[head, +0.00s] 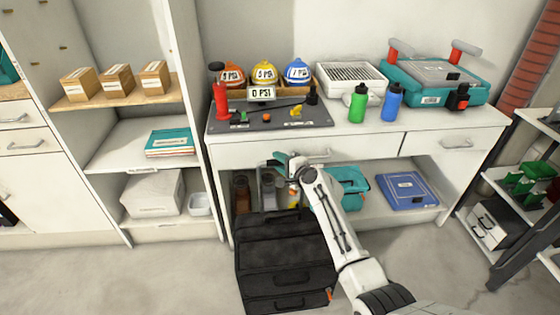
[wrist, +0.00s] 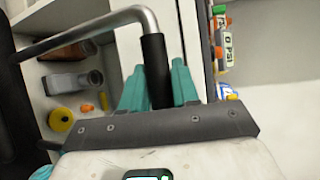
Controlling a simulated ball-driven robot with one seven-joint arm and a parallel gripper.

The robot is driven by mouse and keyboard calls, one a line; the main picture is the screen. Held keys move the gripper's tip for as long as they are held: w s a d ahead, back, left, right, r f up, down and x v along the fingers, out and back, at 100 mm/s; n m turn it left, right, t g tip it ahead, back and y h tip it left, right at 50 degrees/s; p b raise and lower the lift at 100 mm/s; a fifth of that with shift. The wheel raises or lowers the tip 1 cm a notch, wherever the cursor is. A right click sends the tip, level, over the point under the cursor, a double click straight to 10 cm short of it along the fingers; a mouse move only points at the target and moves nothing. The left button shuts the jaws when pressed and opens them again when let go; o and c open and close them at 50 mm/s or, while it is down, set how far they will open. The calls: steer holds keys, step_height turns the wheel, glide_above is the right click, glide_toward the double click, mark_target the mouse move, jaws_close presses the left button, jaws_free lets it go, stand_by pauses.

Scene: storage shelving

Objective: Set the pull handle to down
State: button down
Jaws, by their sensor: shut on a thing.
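The pull handle (wrist: 90,33) is a bent metal bar with a black grip sleeve (wrist: 154,62), large in the wrist view. It appears to belong to the black rolling case (head: 285,250) on the floor. In the head view, it stands raised above the case, and its thin posts are hard to make out. My gripper (head: 284,160) is at the top of the handle, just below the drawer front. In the wrist view, the teal fingers of my gripper (wrist: 157,85) are shut on the black sleeve, one on each side. The fingers hide part of the sleeve.
A white workbench (head: 380,145) with drawers stands right behind my gripper. Bottles, a teal bag (head: 348,190) and a blue case (head: 407,190) lie on its lower shelf. Shelving (head: 130,145) stands left and a dark rack (head: 505,205) right. Floor left of the case is clear.

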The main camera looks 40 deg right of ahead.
step_height(320, 180, down, 15)
steer(key=b, duration=1.2)
steer(key=c, duration=0.9)
jaws_free()
steer(key=shift+r, duration=0.1)
steer(key=shift+s, duration=0.1)
steer(key=s+p, duration=0.1)
steer(key=s, duration=0.2)
steer(key=s+r+p, duration=0.1)
steer(key=s, duration=0.3)
steer(key=s+p, duration=0.2)
steer(key=s, duration=0.1)
steer(key=shift+s+a+r, duration=0.2)
steer(key=shift+s+r, duration=0.05)
steer(key=shift+r, duration=0.15)
